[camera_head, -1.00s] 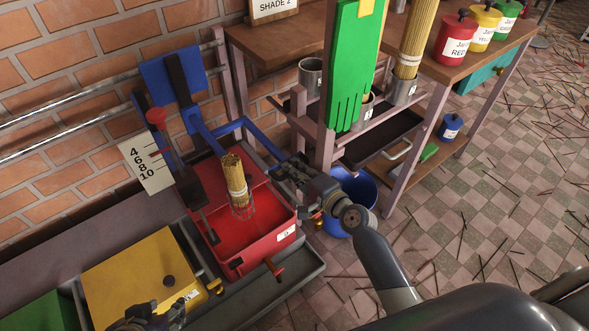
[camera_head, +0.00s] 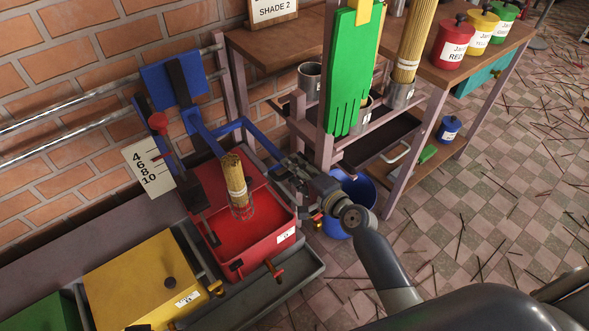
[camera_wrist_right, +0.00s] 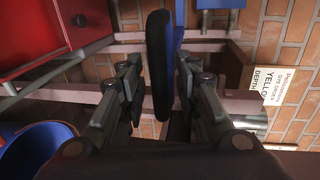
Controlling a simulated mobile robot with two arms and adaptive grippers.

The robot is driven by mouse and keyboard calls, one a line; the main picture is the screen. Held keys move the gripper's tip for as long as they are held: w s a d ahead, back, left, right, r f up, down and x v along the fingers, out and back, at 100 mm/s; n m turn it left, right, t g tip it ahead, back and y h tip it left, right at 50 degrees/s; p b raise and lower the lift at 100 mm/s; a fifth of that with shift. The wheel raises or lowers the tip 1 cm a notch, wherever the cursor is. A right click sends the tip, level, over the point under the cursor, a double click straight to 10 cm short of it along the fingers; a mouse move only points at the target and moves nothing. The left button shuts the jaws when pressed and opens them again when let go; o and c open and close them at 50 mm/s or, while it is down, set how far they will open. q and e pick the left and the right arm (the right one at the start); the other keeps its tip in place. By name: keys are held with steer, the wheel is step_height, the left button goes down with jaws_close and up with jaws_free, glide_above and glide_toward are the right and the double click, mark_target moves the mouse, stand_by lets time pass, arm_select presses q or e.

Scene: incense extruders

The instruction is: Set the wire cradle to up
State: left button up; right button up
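The wire cradle (camera_head: 246,212) holds the lower end of an upright bundle of incense sticks (camera_head: 234,178) inside the red vat (camera_head: 283,236). The cradle sits low, just over the red liquid. A blue lever arm (camera_head: 231,128) runs from the blue frame to the right of the vat. My right gripper (camera_head: 290,168) is at the lever's end. In the right wrist view its black handle (camera_wrist_right: 160,65) stands between my two fingers, with narrow gaps seeming to show on both sides. Of my left gripper only a dark sliver shows at the bottom edge.
A yellow lidded vat (camera_head: 135,275) and a green one (camera_head: 45,313) stand left. A depth scale (camera_head: 149,167) hangs by the wall. A blue bucket (camera_head: 350,222) is below my right arm. A wooden rack with a green glove (camera_head: 347,90) stands behind.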

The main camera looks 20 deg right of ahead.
steer(key=v, duration=1.2)
steer(key=shift+a, duration=0.1)
stand_by(0.4)
